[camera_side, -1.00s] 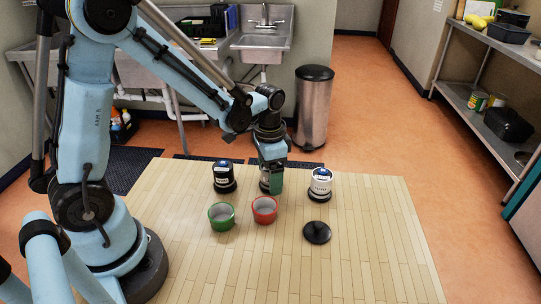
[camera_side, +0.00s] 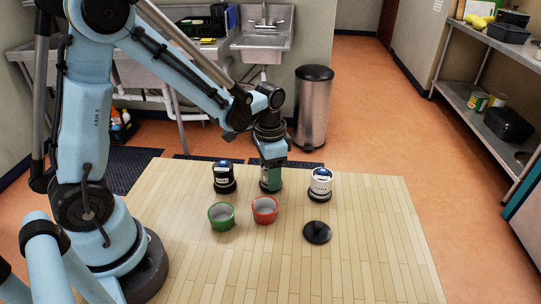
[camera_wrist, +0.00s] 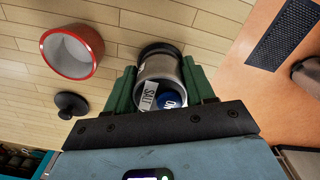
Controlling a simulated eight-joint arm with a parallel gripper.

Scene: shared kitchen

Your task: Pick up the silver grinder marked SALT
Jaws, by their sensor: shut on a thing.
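The silver grinder (camera_wrist: 158,68) marked SALT stands between the two green fingers of my gripper (camera_wrist: 160,88) in the wrist view. Its SALT label and a blue top show, and its dark base is toward the table. My gripper is shut on it, with a finger on each side. In the side view my gripper (camera_side: 271,180) points down at the table between the black grinder and the white grinder. There the silver grinder is mostly hidden by the fingers. I cannot tell whether its base touches the table.
A black grinder (camera_side: 224,177) stands to the left and a white grinder (camera_side: 320,181) to the right. A green bowl (camera_side: 221,215), a red bowl (camera_side: 264,210) and a black lid-like disc (camera_side: 317,232) lie nearer. The wooden table (camera_side: 370,250) is clear at the front right.

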